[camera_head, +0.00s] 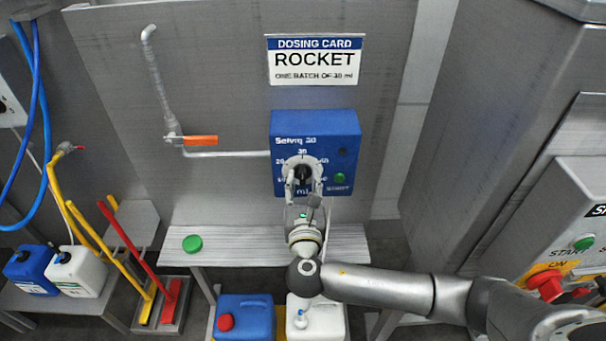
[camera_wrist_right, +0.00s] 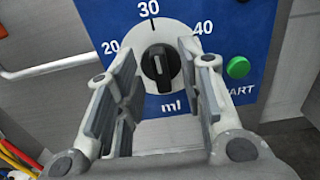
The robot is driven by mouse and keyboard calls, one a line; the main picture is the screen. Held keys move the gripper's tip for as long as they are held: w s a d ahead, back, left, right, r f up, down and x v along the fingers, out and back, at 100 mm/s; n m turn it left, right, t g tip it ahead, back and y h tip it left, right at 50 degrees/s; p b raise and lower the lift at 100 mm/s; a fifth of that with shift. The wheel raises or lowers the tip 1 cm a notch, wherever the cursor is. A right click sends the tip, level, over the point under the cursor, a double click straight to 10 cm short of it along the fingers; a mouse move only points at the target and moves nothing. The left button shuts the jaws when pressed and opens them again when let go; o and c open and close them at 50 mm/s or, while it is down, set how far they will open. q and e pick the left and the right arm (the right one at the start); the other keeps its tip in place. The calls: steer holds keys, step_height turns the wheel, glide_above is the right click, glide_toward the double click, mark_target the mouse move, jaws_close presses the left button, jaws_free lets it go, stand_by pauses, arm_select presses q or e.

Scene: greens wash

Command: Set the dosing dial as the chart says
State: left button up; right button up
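The blue dosing box (camera_head: 314,124) is on the grey wall. The dosing card (camera_head: 314,60) above reads "ROCKET, one batch of 30 ml". My right gripper (camera_head: 304,187) is in front of the dial. In the right wrist view its fingers (camera_wrist_right: 157,90) are spread, with the knob visible between them and gaps on both sides. My left gripper is out of view.
A green START button (camera_head: 340,178) is on the box, right of the dial. A pipe with an orange-handled valve (camera_head: 200,141) is to the left. A slatted shelf (camera_head: 240,245) with a green lid (camera_head: 192,243) lies below. Blue (camera_head: 244,318) and white canisters stand beneath it.

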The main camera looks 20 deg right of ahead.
steer(key=shift+x, duration=0.8)
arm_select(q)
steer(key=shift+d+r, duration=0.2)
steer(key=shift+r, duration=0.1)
arm_select(e)
steer(key=shift+w, duration=0.1)
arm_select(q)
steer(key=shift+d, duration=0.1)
arm_select(e)
jaws_close()
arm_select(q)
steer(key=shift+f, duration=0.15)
